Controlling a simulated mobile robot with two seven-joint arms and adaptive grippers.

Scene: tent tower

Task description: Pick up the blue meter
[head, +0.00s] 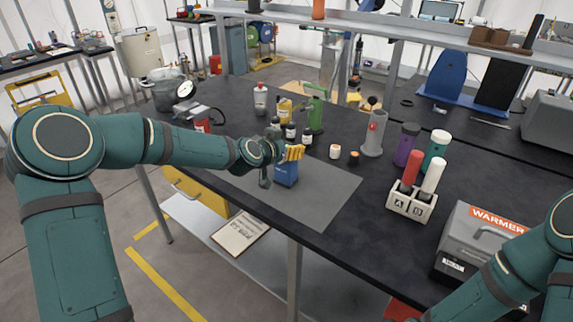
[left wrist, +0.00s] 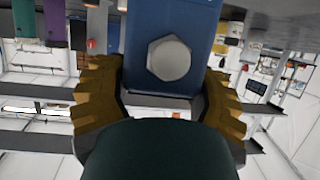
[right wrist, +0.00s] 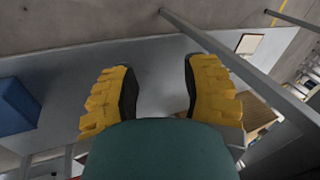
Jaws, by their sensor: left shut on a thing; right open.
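The blue meter (head: 286,174) is at the grey mat on the dark bench, in the middle of the head view. My left gripper (head: 284,154) is at its upper part, with yellow fingers showing above it. In the left wrist view the meter (left wrist: 172,50) fills the space between the two yellow-padded fingers (left wrist: 160,90), which are shut on it. A pale hexagonal knob shows on its face. Whether its base touches the mat is hard to tell. My right gripper (right wrist: 160,90) is open and empty in the right wrist view, with the floor and a lower shelf behind it.
A rack (head: 411,203) with tubes and a grey warmer (head: 480,240) stand further right. The mat's (head: 325,195) right part is clear.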

